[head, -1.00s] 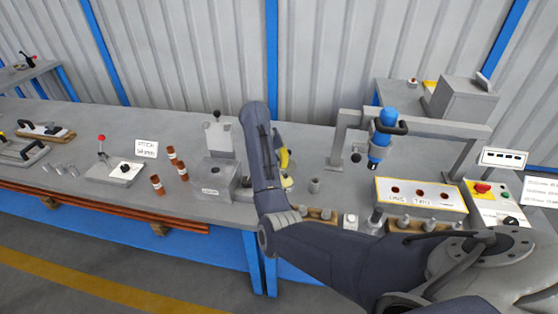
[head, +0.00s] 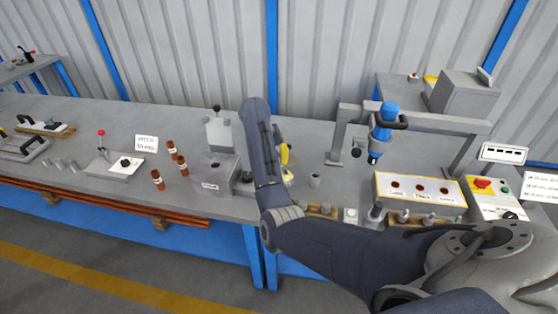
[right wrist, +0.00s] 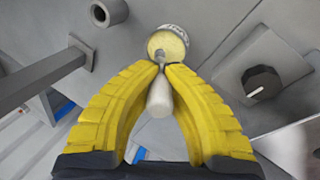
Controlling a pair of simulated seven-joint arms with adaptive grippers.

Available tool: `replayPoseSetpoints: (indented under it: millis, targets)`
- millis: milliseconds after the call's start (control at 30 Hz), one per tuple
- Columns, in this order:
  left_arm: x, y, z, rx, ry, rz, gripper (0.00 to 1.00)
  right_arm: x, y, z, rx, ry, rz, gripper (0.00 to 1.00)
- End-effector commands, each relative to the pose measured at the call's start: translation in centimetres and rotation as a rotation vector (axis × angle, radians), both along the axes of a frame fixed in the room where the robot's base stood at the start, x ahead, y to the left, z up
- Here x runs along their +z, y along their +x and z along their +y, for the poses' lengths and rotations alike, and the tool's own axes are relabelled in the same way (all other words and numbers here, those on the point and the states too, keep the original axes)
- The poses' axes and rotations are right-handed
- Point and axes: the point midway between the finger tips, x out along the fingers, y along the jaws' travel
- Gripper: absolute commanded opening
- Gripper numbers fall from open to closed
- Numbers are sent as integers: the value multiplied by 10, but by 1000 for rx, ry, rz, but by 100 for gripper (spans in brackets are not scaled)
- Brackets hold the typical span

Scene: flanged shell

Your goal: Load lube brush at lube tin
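In the right wrist view my right gripper (right wrist: 164,68) has its two yellow fingers closed together at the tips on the lube brush (right wrist: 160,98). The brush's pale handle hangs between the fingers, and its grey shaft runs past the tips to the lube tin (right wrist: 168,44). The tin is round and pale yellow with a labelled rim. The brush's far end overlaps the tin; I cannot tell how deep it sits. In the head view the right gripper (head: 284,157) is mostly hidden behind my own forearm, with some yellow showing. My left gripper is not in view.
A grey sleeve (head: 314,180) stands near the gripper. A blue tool (head: 382,130) hangs to the right, above a labelled tray (head: 420,190).

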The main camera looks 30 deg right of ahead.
Motion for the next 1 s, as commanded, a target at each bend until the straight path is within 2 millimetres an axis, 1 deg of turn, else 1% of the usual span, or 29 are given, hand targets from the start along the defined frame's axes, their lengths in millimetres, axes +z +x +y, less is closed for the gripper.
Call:
replayPoseSetpoints:
  millis: [1000]
  targets:
    - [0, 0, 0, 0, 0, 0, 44, -10, 0, -1, 1, -2, 1, 0]
